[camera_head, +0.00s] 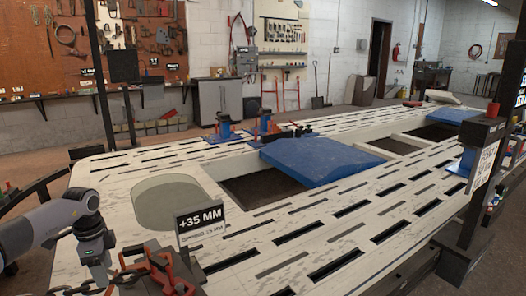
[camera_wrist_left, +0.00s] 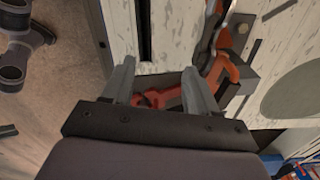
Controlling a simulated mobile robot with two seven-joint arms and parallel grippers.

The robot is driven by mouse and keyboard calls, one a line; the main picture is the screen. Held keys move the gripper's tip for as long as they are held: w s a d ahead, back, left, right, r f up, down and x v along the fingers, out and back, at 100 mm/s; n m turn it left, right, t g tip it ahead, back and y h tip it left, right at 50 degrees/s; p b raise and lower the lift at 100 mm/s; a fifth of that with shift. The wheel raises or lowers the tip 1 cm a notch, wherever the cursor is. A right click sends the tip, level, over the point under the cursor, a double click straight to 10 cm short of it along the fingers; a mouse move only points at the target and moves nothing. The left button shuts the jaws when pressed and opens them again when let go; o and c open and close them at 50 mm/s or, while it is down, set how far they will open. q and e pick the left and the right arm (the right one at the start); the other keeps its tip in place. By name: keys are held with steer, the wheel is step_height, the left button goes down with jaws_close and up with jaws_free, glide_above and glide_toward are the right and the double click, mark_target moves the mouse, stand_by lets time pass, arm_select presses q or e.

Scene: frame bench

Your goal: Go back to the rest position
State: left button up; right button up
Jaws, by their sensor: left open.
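My left gripper (camera_wrist_left: 157,78) is open in the left wrist view, its two grey fingers spread apart. A red-orange clamp part (camera_wrist_left: 160,98) shows in the gap between the fingers; I cannot tell whether they touch it. No object is clearly held. In the head view my left arm comes in at the lower left, with its wrist beside the red clamp and chain (camera_head: 165,272) at the front corner of the white slotted frame bench (camera_head: 240,222). The fingertips are hard to make out there. My right gripper is not in view.
A "+35 MM" sign (camera_head: 200,219) stands close to the clamp. The bench has an oval grey-green panel (camera_head: 167,203), open pits and a blue pad (camera_head: 318,160). Blue-and-red fixtures (camera_head: 226,127) stand along its far edge. A dark post (camera_head: 476,190) rises at the right.

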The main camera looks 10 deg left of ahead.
arm_select(q)
steer(key=d+f+m+t+h+p, duration=0.1)
steer(key=d+f+m+h, duration=0.2)
steer(key=d, duration=0.8)
steer(key=d+f+m+h+p, duration=0.1)
steer(key=d+f+m+h, duration=0.2)
steer(key=d, duration=0.7)
steer(key=s+d+r+n+t+h+p, duration=0.1)
steer(key=s+d+r+t+h, duration=0.15)
steer(key=d, duration=0.35)
steer(key=s+d+r+n+t+h+p, duration=0.1)
steer(key=s+d+t+h+p, duration=0.15)
steer(key=d, duration=0.35)
steer(key=s+d+r+n+t+h+p, duration=0.1)
steer(key=s+d+r+t+h, duration=0.1)
steer(key=d+h, duration=0.35)
steer(key=s+a+f+n+t+y+p, duration=0.1)
steer(key=s+a+f+n+y+p, duration=0.1)
steer(key=s+a+n+y, duration=0.3)
steer(key=s+a+f+n+t+y+p, duration=0.1)
steer(key=s+a+f+n+y+p, duration=0.1)
steer(key=s+a+n+y, duration=0.4)
steer(key=s+n+y+p, duration=0.1)
steer(key=s+y, duration=0.2)
steer(key=s, duration=0.3)
steer(key=shift+s+a+n, duration=0.2)
steer(key=shift+a+n, duration=0.1)
